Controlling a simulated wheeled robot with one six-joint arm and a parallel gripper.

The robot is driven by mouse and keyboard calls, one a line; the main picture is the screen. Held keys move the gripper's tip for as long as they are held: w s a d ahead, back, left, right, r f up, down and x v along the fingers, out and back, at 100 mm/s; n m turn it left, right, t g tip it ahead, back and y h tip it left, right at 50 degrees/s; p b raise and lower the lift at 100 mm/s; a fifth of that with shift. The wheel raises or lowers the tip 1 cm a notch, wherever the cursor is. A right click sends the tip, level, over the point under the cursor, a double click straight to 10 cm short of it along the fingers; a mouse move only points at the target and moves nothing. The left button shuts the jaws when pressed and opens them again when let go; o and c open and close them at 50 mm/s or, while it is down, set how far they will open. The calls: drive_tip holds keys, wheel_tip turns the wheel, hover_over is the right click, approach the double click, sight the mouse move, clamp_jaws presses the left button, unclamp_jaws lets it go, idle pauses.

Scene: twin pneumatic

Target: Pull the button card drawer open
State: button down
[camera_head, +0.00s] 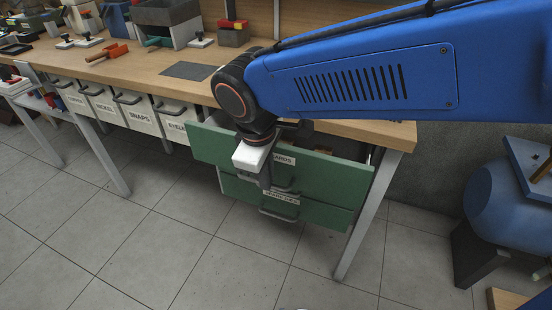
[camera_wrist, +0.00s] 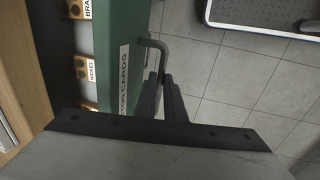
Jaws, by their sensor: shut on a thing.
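The button card drawer (camera_head: 215,147) is the upper green drawer under the right end of the bench. Its front stands out past the lower green drawer, and a dark gap shows behind it. In the wrist view its green front (camera_wrist: 121,22) carries a label ending in "ON CARDS". Cards marked "NICKEL" (camera_wrist: 90,70) and "BRA" lie inside. My gripper (camera_head: 265,182) is in front of the drawer and also shows in the wrist view (camera_wrist: 164,78). It is shut on the drawer's grey bar handle (camera_wrist: 150,43). My wrist hides part of the front and label.
A second green drawer (camera_head: 335,217) with its own handle sits just below. White labelled bins (camera_head: 141,116) hang to the left. A bench leg (camera_head: 358,228) stands close at the right, with a blue tank (camera_head: 505,205) beyond. Tiled floor in front is clear.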

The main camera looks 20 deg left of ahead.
drive_tip(key=s+a, duration=0.1)
drive_tip(key=s, duration=1.3)
drive_tip(key=shift+s, duration=0.2)
drive_tip(key=c, duration=1.8)
unclamp_jaws()
drive_tip(key=shift+c, duration=0.2)
drive_tip(key=s+r, duration=0.3)
drive_tip(key=r, duration=1.4)
drive_tip(key=shift+a, duration=0.15)
drive_tip(key=shift+s, duration=0.1)
